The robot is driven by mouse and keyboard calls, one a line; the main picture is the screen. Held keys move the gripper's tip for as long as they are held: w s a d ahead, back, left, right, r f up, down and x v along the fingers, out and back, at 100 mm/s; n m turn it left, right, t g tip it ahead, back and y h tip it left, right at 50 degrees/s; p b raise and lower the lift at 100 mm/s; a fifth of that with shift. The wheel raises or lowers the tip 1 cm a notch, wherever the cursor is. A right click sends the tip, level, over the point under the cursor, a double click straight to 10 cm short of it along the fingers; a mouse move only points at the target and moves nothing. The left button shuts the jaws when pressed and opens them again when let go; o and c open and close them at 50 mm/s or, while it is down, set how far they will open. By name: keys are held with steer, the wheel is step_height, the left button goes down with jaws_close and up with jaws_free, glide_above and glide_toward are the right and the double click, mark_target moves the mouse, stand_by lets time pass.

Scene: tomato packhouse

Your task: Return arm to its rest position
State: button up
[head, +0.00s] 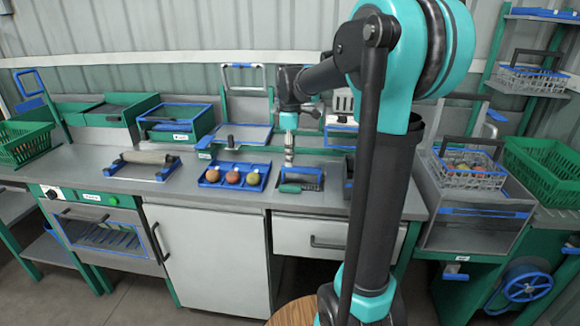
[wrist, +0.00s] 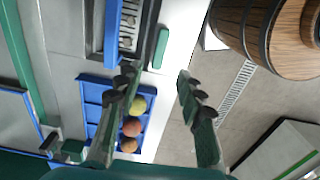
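The fingertips are too small to make out in the head view.
A blue tray (head: 211,184) holds several round fruits. A wooden barrel (wrist: 270,35) stands on the floor in front. Green crates (head: 545,168) and a wire basket (head: 470,178) are at right.

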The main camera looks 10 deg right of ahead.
steer(key=shift+r, duration=0.35)
steer(key=s+d+f+m+t, duration=0.2)
steer(key=s+f+m, duration=0.5)
steer(key=s+f, duration=0.2)
steer(key=s+d+f+m+t, duration=0.2)
steer(key=s+f+m, duration=0.5)
steer(key=s, duration=0.6)
step_height(320, 180, down, 3)
steer(key=shift+s+r+m, duration=0.1)
steer(key=shift+s+m, duration=0.05)
steer(key=shift+m, duration=0.15)
